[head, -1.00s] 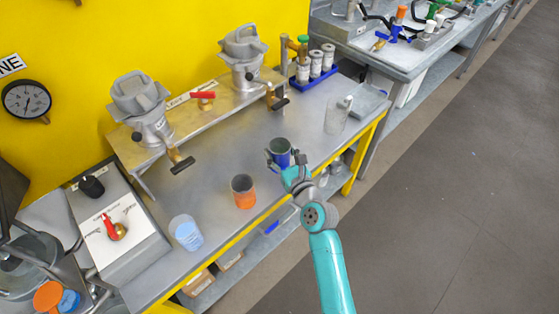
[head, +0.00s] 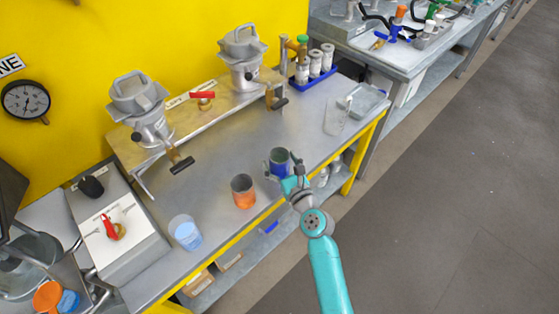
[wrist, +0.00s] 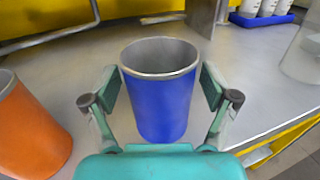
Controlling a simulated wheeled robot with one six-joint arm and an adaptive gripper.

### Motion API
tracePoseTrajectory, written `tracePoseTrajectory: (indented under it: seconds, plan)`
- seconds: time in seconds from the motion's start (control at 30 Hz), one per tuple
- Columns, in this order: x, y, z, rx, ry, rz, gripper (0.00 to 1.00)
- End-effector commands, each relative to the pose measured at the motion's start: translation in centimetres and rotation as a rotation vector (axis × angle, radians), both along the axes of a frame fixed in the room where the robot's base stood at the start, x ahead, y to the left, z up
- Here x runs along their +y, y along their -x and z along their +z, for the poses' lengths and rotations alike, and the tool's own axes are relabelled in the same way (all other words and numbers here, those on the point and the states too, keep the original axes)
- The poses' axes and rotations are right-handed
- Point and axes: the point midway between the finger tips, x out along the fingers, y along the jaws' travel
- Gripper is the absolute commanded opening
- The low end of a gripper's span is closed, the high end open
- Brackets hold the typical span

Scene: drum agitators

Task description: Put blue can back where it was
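The blue can (head: 279,164) is upright at the bench's front edge, to the right of the orange can (head: 243,191). My gripper (head: 279,168) has its fingers on either side of it.
A clear cup of light blue liquid (head: 185,232) stands left of the orange can. A clear beaker (head: 336,118) stands toward the right end. A blue rack with white bottles (head: 315,68) is at the back. Bare bench lies behind the blue can.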

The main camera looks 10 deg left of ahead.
Motion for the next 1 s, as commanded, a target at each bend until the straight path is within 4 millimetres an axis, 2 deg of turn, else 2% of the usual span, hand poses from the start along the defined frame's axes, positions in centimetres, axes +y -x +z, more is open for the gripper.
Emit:
tracePoseTrajectory:
  seconds: [0.37,0.8,1.0]
  plan:
    - [-0.2,0.3,0.2,0.000,0.001,-0.001,0.86]
    - [-4.6,6.7,0.2,0.002,0.000,-0.002,0.86]
    - [-6.1,9.0,0.2,0.001,0.001,-0.001,0.86]
